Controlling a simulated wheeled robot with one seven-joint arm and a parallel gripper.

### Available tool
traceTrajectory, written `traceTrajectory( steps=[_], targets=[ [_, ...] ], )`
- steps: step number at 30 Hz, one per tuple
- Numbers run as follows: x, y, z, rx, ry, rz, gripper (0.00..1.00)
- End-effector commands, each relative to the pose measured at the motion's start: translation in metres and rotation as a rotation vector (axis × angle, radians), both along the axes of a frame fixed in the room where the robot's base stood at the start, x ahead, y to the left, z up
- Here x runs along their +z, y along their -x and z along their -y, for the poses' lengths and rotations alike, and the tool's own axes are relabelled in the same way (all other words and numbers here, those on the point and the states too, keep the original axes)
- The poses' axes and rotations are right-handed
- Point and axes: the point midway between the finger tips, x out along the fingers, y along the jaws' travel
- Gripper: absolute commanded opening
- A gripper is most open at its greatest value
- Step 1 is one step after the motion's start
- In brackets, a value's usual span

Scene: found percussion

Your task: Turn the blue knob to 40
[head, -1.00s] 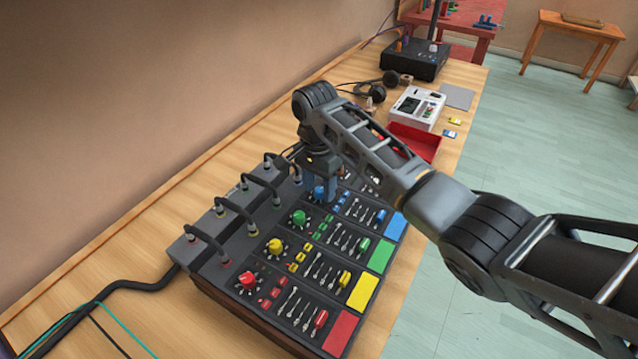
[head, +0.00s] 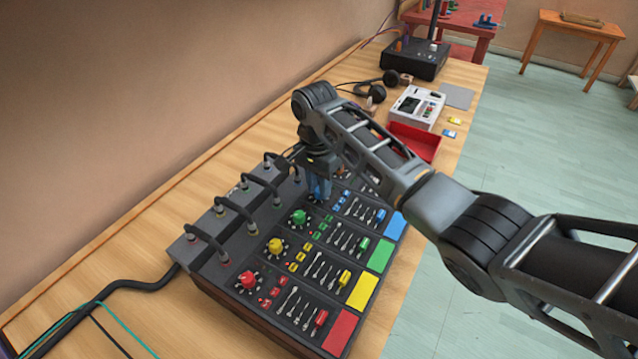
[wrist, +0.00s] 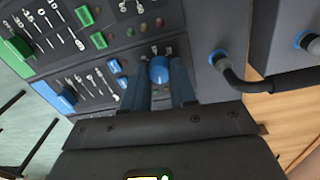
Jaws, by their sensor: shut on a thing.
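The blue knob (wrist: 159,70) sits on the mixer's blue channel strip. In the wrist view my gripper (wrist: 160,82) has one finger on each side of the knob and is shut on it. In the head view my gripper (head: 319,186) reaches down onto the mixer (head: 228,258) from above, and its fingers and wrist mostly hide the blue knob. The scale marks around the blue knob are too small or covered, so I cannot tell its reading.
A green knob (head: 299,217), a yellow knob (head: 275,245) and a red knob (head: 248,280) stand in line nearby. Black cables loop along the mixer's back edge. A red tray (head: 418,143) and a white device (head: 417,106) lie beyond on the table.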

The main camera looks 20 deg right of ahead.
Motion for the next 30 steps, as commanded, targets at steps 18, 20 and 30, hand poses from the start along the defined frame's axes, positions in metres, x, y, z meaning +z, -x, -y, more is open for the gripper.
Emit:
traceTrajectory(
  steps=[18, 20, 30],
  targets=[
    [0.0000, 0.0006, -0.0010, 0.459, -0.001, -0.002, 0.00],
    [0.0000, 0.0005, -0.0010, 0.516, 0.000, -0.001, 0.00],
    [-0.0001, 0.0008, -0.0007, 0.803, 0.000, -0.001, 0.00]
  ],
)
